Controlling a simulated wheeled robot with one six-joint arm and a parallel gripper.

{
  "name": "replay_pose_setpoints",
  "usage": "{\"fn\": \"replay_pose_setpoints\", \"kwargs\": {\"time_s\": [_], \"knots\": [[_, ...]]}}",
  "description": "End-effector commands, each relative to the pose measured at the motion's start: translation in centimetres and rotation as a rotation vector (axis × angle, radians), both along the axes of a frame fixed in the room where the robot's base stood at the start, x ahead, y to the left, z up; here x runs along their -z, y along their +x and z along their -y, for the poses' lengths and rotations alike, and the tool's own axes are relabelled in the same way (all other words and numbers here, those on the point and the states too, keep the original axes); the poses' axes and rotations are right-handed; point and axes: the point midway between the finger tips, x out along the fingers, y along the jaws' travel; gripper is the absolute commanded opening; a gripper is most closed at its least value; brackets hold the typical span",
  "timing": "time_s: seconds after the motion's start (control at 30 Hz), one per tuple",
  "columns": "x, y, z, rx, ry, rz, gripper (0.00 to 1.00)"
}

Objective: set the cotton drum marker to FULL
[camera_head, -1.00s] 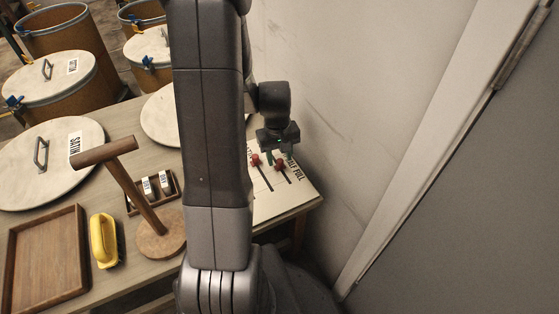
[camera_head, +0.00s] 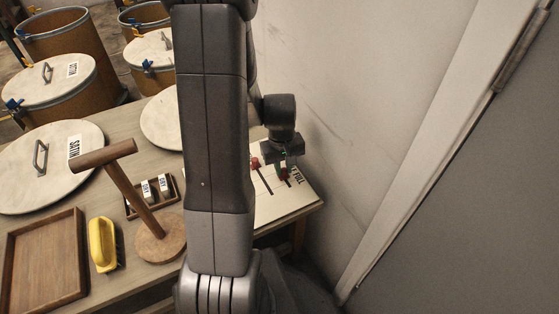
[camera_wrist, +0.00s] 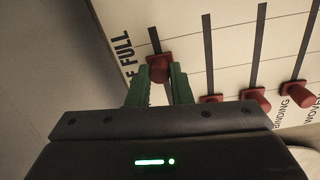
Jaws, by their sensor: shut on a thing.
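A pale marker board (camera_head: 290,205) lies at the table's right end, with dark slots and red markers. My gripper (camera_head: 285,164) is over it; in the wrist view its green fingers (camera_wrist: 160,88) are closed on the red marker (camera_wrist: 158,69) in the leftmost slot. This marker also shows in the head view (camera_head: 284,175). In the wrist view a short stretch of slot shows beyond it, beside the word FULL (camera_wrist: 124,46). The held marker's slot label is hidden, so I cannot read COTTON. Other red markers (camera_wrist: 255,98) sit in slots to the right, nearer my gripper.
A wall (camera_head: 350,100) stands close to the board's right. On the table are a wooden stand (camera_head: 160,238), a yellow brush (camera_head: 103,245), a wooden tray (camera_head: 45,265) and a small label box (camera_head: 140,205). Drums (camera_head: 60,100) stand behind at left.

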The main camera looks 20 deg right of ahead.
Motion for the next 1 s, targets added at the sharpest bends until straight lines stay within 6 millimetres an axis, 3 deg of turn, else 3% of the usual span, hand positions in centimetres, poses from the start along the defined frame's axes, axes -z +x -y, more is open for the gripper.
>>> {"fn": "replay_pose_setpoints", "kwargs": {"time_s": [0.17, 0.47, 0.5, 0.6, 0.87, 1.0], "knots": [[0.0, -2.6, 0.2, 0.003, 0.000, 0.000, 0.00], [0.0, -3.0, 0.2, 0.000, 0.001, -0.003, 0.00], [0.0, -3.0, 0.2, 0.001, 0.001, -0.004, 0.25], [0.0, -3.0, 0.2, 0.001, 0.001, -0.003, 0.41], [-0.1, -2.9, 0.2, 0.001, 0.000, -0.001, 0.41], [-1.2, -2.8, 0.2, 0.001, -0.001, 0.002, 0.41]]}}
